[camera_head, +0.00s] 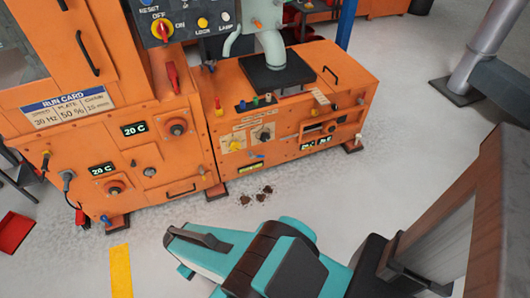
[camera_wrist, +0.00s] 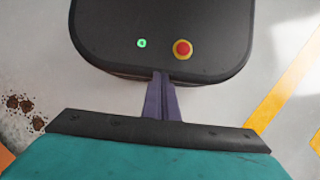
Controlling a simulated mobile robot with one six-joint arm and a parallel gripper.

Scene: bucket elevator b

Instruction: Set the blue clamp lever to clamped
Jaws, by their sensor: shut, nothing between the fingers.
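No lever in the head view can be told for certain as the blue clamp lever. A small blue handle (camera_head: 105,220) shows low on the left orange cabinet, and a small blue part (camera_head: 256,156) shows on the front of the right orange machine. Whether either is the clamp lever, and its setting, is too small to tell. My gripper (camera_wrist: 161,78) shows in the wrist view with its two purple-grey fingers together, empty. It points down over the floor, away from the machine. Its fingers cannot be made out in the head view, where my teal arm is in the foreground.
The orange machine (camera_head: 293,112) carries knobs, switches and a black handle. A control panel (camera_head: 185,22) with a red lever is above left. Brown debris (camera_head: 256,196) lies on the floor before it. A red bin (camera_head: 14,232) is at far left. Grey floor is open at right centre.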

